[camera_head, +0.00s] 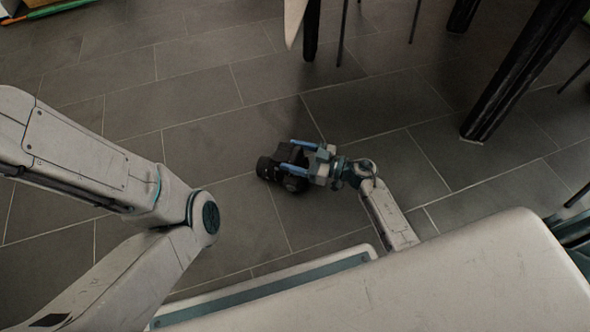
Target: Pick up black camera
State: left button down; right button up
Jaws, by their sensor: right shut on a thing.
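The black camera (267,169) is in the middle of the head view, with its dark, round lens end toward the left. My right gripper (292,164) is shut on it, with its two blue fingers across the camera's body. The fingers and gripper body hide part of the camera. I cannot tell whether the camera touches the floor or is held above it. My left arm comes in from the left, but its gripper is out of the picture.
The grey tiled floor (180,105) is clear around the camera. A dark, thick table leg (518,75) slants at the upper right, with thinner legs near it. A pale pointed edge (294,20) hangs in at the top middle. A green, stick-like thing (38,12) lies at the upper left.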

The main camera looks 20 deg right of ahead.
jog(key=c, duration=0.3)
jog(key=shift+r, duration=0.1)
grip_shut()
